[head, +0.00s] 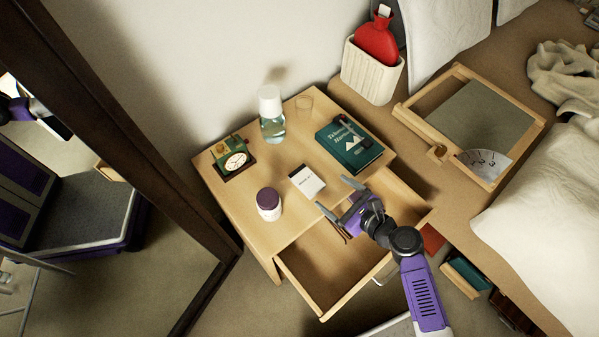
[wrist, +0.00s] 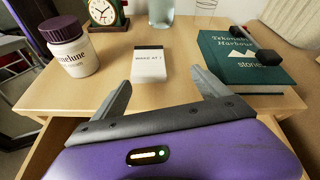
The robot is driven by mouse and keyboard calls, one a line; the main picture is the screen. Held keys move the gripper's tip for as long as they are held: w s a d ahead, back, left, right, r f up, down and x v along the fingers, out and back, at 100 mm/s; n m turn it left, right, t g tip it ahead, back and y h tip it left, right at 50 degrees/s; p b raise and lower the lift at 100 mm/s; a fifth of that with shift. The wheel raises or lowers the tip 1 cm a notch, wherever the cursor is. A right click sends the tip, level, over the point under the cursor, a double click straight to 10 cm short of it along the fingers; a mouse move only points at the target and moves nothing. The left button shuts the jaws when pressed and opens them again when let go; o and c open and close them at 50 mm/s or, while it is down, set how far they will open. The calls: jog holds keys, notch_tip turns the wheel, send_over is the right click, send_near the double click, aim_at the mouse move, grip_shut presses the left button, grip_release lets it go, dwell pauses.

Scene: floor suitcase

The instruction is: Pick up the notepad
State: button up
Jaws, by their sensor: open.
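The notepad (head: 307,182) is a small white block with a dark band along its far edge. It lies flat on the wooden nightstand top, and in the wrist view the notepad (wrist: 149,66) shows dark printed text. My gripper (head: 334,194) is open and empty, over the nightstand's front edge. Its two fingers point toward the notepad, which is just beyond the fingertips and apart from them. In the wrist view the notepad appears between and ahead of the fingers of my gripper (wrist: 160,82).
On the nightstand (head: 262,228) stand a purple-lidded jar (head: 268,205), a clock (head: 233,161), a clear bottle (head: 272,125) and a drinking glass (head: 304,104). A green book (head: 345,150) with a dark object on it lies right. The drawer (head: 322,268) below is open.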

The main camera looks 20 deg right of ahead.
aim_at(308, 181)
jog(key=shift+a+f+m, duration=0.1)
jog(key=shift+a+m, duration=0.25)
jog(key=shift+m, duration=0.05)
jog(key=shift+a+m+y, duration=0.3)
jog(key=shift+a+m, duration=0.1)
jog(key=shift+m, duration=0.2)
jog(key=shift+r+b+x, duration=0.15)
jog(key=shift+b+x, duration=0.15)
jog(key=shift+x, duration=1.6)
jog(key=shift+r+b+x, duration=0.15)
jog(key=shift+b+x, duration=0.1)
jog(key=shift+x, duration=1.7)
jog(key=shift+a, duration=0.2)
jog(key=shift+c, duration=0.4)
jog(key=c, duration=1.4)
